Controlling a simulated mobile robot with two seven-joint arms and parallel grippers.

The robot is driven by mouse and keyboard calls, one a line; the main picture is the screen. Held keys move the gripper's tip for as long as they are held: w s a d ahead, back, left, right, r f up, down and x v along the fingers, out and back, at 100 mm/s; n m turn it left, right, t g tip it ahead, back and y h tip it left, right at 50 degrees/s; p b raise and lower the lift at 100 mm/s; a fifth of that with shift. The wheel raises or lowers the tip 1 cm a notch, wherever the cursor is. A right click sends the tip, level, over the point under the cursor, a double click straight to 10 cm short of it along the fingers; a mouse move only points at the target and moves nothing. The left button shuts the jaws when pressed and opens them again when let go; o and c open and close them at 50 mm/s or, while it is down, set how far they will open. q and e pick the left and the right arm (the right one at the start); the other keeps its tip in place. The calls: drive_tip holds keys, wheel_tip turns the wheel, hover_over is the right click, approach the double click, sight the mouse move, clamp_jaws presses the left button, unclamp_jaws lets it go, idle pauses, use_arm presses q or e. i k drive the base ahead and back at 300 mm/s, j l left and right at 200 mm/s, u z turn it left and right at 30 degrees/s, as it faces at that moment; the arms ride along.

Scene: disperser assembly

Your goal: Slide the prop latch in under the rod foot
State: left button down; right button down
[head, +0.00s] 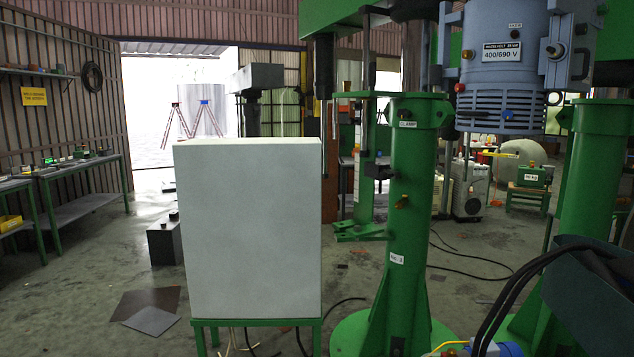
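The green column labelled CLAMP (406,160) stands right of centre. A slim vertical rod (366,50) hangs beside it, and a second thin dark rod (325,150) comes down further left. A small black block (379,172) sits on the column's left side; I cannot tell whether it is the prop latch. A green forked bracket (359,232) sticks out left, lower down. The rod foot and its contact with any latch cannot be made out. Neither of my grippers is in view.
A large pale cabinet (250,230) on a green stand blocks the left front. A grey-blue motor (508,60) hangs at upper right. Another green column (598,170) stands at right. Black cables (520,290) hang at lower right. Dark plates (148,305) lie on the floor.

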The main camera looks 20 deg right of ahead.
sight(382, 171)
drive_tip(key=i+j, duration=0.2)
drive_tip(key=i, duration=0.25)
drive_tip(key=i+j+u, duration=0.1)
drive_tip(key=i, duration=0.35)
drive_tip(key=i+j, duration=0.25)
drive_tip(key=i, duration=0.2)
drive_tip(key=i+z, duration=0.3)
drive_tip(key=z, duration=0.2)
drive_tip(key=i+j+z, duration=0.1)
drive_tip(key=i+z, duration=0.15)
drive_tip(key=z, duration=0.2)
drive_tip(key=i+j+z, duration=0.2)
drive_tip(key=z, duration=0.3)
drive_tip(key=i+z, duration=0.15)
drive_tip(key=z, duration=0.25)
drive_tip(key=i+j+z, duration=0.1)
drive_tip(key=z, duration=0.25)
drive_tip(key=i+j+z, duration=0.15)
drive_tip(key=z, duration=0.25)
drive_tip(key=i+j+z, duration=0.2)
drive_tip(key=z, duration=0.2)
drive_tip(key=i+j+z, duration=0.25)
drive_tip(key=z, duration=0.2)
drive_tip(key=j, duration=0.1)
